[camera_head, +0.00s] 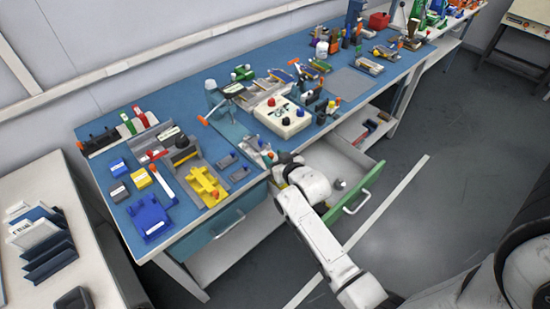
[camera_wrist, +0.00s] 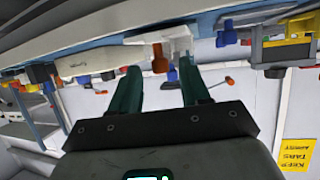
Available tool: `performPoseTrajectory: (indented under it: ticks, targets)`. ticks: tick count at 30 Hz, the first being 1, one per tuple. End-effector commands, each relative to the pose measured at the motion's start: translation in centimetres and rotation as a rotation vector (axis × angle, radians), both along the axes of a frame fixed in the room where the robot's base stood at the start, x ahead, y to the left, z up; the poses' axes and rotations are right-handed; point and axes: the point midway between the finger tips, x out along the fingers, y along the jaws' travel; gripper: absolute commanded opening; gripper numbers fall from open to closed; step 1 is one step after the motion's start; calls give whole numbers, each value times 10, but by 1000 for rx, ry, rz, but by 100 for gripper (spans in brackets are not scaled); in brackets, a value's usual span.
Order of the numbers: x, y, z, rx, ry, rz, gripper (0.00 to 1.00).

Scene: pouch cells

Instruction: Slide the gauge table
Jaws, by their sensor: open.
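My gripper (camera_wrist: 155,75) is open, its two dark green fingers spread apart and nothing seen held between them. An orange-brown knob (camera_wrist: 159,58) and a white block (camera_wrist: 179,44) show at and beyond the fingertips in the wrist view. I cannot tell whether a finger touches the knob. In the head view my white arm reaches to the bench's front edge, by a small grey-teal fixture (camera_head: 252,142). This fixture may be the gauge table, but I cannot tell for certain. My arm partly hides that spot and the fingertips.
A white control box (camera_head: 283,121) stands behind my gripper on the blue bench top (camera_head: 183,103). An open drawer with a green front (camera_head: 363,187) juts out to the right, close to my arm.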

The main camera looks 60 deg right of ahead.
Motion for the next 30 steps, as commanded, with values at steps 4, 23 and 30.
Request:
performPoseTrajectory:
  ticks: [4,23,30]
  targets:
    - [0,0,0,0,-1,1,46]
    - [-73,41,33,0,1,1,46]
    - [-87,49,41,0,0,1,46]
